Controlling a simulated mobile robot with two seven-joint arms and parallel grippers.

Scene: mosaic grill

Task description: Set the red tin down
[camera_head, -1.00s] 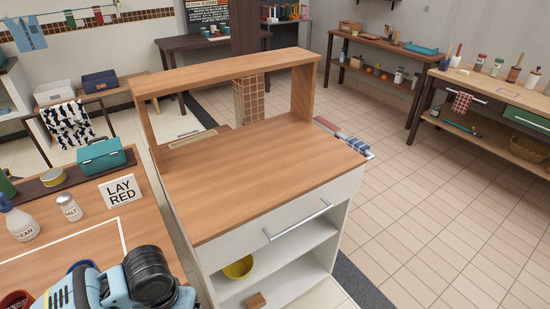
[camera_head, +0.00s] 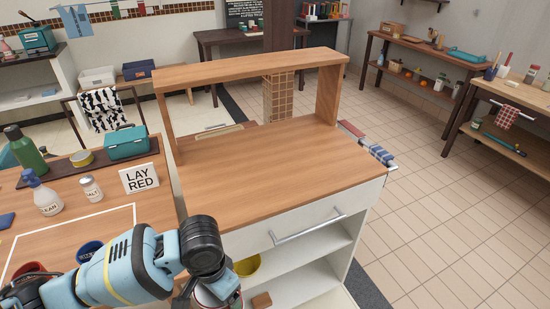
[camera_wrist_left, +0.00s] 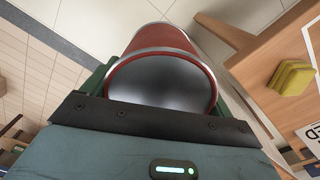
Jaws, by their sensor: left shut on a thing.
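The red tin (camera_wrist_left: 165,42) fills the middle of the left wrist view, with a silver rim and a dark grey end towards the camera. My left gripper (camera_wrist_left: 160,85) is shut on it, with green fingers on both sides. In the head view my left arm reaches in from the lower left; the gripper and tin are mostly hidden under the black wrist joint at the bottom edge, in front of the wooden-topped cart (camera_head: 275,165). A "LAY RED" sign (camera_head: 140,178) stands on the left table (camera_head: 105,195), behind a white outline. My right gripper is not in view.
The cart top is bare under a raised shelf (camera_head: 250,67). A yellow bowl (camera_head: 247,265) sits below.

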